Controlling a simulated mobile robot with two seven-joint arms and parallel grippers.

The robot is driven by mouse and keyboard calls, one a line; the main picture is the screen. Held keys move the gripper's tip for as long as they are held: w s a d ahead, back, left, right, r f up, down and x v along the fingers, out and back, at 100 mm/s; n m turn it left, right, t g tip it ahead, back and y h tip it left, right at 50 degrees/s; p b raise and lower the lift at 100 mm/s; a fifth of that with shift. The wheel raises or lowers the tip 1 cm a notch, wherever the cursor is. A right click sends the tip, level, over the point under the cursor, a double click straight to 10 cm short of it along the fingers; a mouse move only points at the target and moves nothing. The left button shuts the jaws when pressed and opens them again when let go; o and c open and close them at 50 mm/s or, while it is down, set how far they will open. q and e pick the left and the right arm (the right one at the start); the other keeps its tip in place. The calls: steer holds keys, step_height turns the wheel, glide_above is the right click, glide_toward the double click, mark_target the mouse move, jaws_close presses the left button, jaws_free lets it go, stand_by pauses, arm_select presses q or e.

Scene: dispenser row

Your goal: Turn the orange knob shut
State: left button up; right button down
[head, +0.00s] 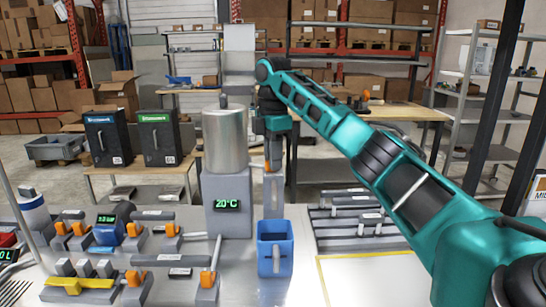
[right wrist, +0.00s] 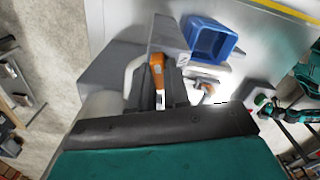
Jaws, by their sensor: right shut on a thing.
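The orange knob (right wrist: 157,72) shows in the right wrist view as a long orange handle between the fingers of my right gripper (right wrist: 160,98). In the head view my right gripper (head: 270,150) points down beside the metal tank (head: 225,142), at the dispenser's right side. It is shut on the knob, and the fingers hide part of it. The grey dispenser base (head: 224,190) carries a green 20°C display (head: 228,205). A blue square container (head: 275,242) stands on the table below and in front of the knob; it also shows in the right wrist view (right wrist: 209,38). My left gripper is out of view.
Several grey fittings with orange handles (head: 133,278) fill the table's left side. A grey rack of bars (head: 352,222) lies at the right. The marked area (head: 372,280) at the front right is clear. Two black boxes (head: 160,137) stand on a table behind.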

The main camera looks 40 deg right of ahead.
steer(key=shift+m, duration=2.2)
steer(key=c, duration=1.1)
jaws_free()
steer(key=shift+r, duration=0.1)
step_height(320, 180, up, 13)
steer(key=shift+f, duration=0.2)
